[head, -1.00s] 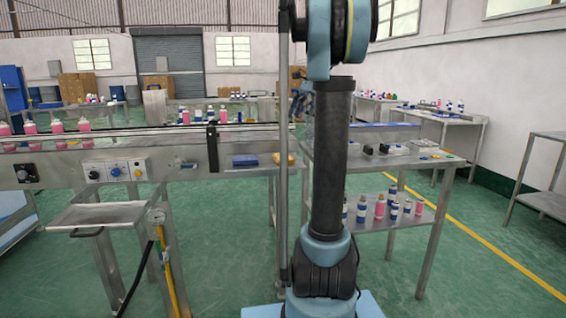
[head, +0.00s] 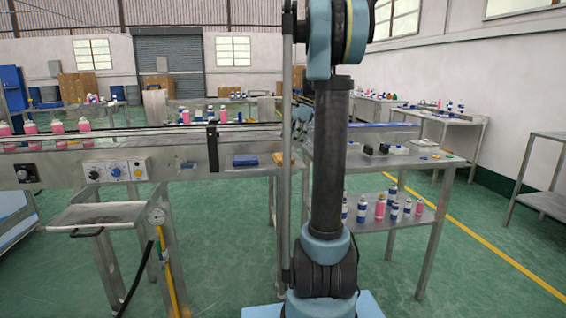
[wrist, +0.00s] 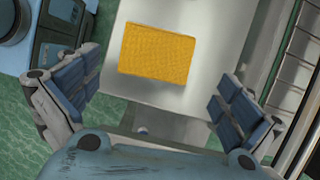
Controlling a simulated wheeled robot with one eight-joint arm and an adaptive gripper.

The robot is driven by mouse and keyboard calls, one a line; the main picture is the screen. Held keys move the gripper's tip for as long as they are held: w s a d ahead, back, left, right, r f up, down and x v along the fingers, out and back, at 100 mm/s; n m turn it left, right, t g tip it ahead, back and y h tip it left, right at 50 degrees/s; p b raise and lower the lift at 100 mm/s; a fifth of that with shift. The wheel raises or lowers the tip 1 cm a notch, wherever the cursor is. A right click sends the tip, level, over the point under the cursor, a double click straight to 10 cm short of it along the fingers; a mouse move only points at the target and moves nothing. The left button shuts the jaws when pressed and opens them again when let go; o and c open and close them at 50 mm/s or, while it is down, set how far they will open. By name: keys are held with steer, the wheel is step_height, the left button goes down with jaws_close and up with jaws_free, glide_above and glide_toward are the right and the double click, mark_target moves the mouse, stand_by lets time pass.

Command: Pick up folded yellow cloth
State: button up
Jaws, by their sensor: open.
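The folded yellow cloth (wrist: 157,54) lies flat on a pale grey metal surface (wrist: 187,17) in the wrist view. It is rectangular and slightly tilted, and all of it shows. In the head view the cloth (head: 278,159) is a small patch beside a thin upright pole, partly hidden. My gripper (wrist: 153,90) is open and empty, its blue-padded fingers spread wide. The cloth appears between and beyond the fingertips, apart from them. In the head view the gripper is mostly hidden behind my arm.
A dark blue item (head: 245,160) lies left of the cloth. The conveyor (head: 130,140) with pink bottles runs to the left. A metal table (head: 415,160) with small items stands to the right, with bottles on its lower shelf. Rails (wrist: 300,60) edge the wrist view's right side.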

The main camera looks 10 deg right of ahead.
mark_target(283, 156)
steer(key=shift+s+x, duration=0.2)
steer(key=shift+x, duration=2.75)
steer(key=shift+a+r, duration=0.1)
steer(key=shift+r, duration=0.05)
steer(key=c, duration=0.9)
